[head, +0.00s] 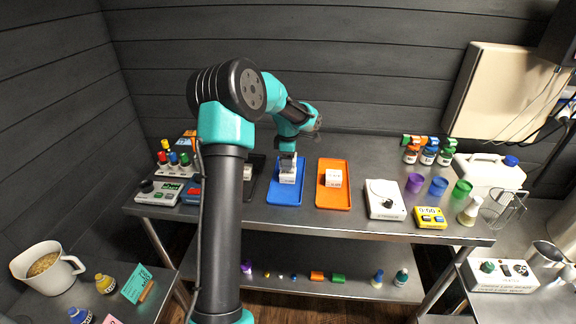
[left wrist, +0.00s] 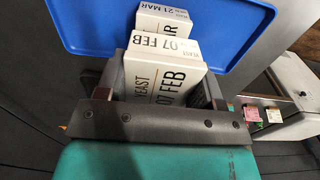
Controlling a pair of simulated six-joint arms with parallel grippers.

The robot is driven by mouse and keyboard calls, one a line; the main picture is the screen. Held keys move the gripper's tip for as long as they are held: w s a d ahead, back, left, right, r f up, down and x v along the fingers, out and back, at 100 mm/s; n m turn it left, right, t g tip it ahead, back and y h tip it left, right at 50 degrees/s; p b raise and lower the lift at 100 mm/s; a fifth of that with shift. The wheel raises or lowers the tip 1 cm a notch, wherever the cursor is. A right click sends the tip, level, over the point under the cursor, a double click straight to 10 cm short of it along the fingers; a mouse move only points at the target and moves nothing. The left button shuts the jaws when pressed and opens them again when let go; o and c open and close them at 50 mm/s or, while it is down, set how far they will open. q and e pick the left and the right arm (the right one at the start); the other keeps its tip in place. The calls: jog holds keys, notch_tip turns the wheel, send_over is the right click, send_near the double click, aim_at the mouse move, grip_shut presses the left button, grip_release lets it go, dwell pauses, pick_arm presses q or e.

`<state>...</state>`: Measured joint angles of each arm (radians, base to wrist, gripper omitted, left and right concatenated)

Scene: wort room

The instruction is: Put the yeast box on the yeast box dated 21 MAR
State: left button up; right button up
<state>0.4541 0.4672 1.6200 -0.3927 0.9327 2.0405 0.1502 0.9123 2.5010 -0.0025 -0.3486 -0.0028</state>
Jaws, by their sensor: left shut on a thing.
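A white yeast box marked 07 FEB (left wrist: 165,75) is between the fingers of my left gripper (head: 288,153), which is shut on it above the blue tray (head: 287,198). The white yeast box dated 21 MAR (left wrist: 168,20) sits on the blue tray and is partly hidden behind the held box in the left wrist view. In the head view the white boxes (head: 288,174) show under the gripper, too small to read. I cannot tell whether the held box touches the 21 MAR box. My right gripper is not in view.
An orange tray (head: 334,201) with another white box (head: 333,178) lies to the right. A dark tray (head: 256,187) at the left is partly behind my arm. A white scale-like device (head: 384,199), a yellow timer (head: 430,217) and several bottles stand farther right.

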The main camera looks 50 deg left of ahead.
pick_arm(q)
jog(key=shift+f, duration=1.35)
jog(key=shift+f, duration=0.1)
jog(key=o, duration=0.9)
jog(key=shift+o, duration=0.2)
notch_tip(320, 180, up, 12)
jog(key=shift+r, duration=0.15)
